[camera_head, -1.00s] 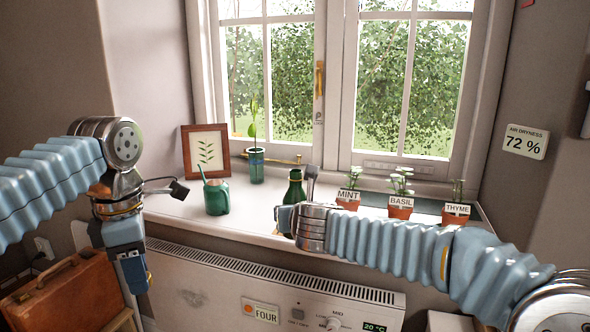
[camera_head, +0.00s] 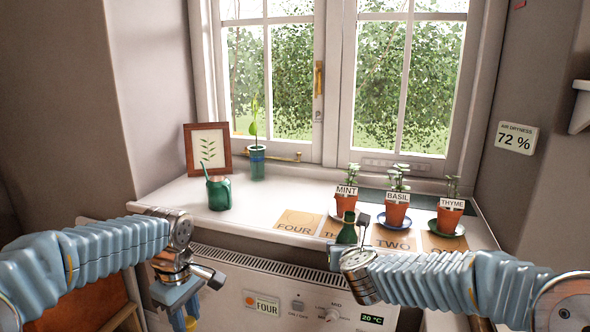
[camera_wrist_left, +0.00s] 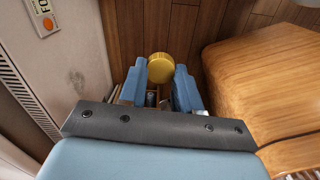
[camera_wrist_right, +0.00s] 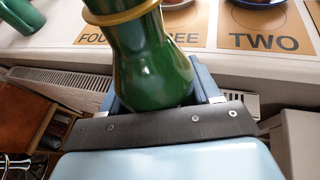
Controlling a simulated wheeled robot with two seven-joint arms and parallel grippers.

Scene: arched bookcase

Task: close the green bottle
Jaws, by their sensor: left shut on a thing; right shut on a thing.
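The green bottle (camera_head: 347,230) is held by my right gripper in front of the sill. In the right wrist view its glossy body (camera_wrist_right: 155,65) with a gold neck ring sits between the fingers of my right gripper (camera_wrist_right: 157,88); its mouth is out of that frame. My left gripper (camera_wrist_left: 160,85) is shut on a round gold cap (camera_wrist_left: 161,68), seen between its blue fingertips in the left wrist view. In the head view my left gripper (camera_head: 188,318) is low at the left, partly cut off by the frame's bottom edge. Cap and bottle are well apart.
Herb pots labelled mint (camera_head: 346,202), basil (camera_head: 397,212) and thyme (camera_head: 450,217) stand on the sill (camera_head: 255,205) behind the bottle, with numbered cards before them. A green watering can (camera_head: 219,193) stands left. The radiator (camera_head: 290,300) lies below; a wooden surface (camera_wrist_left: 260,85) is beside my left gripper.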

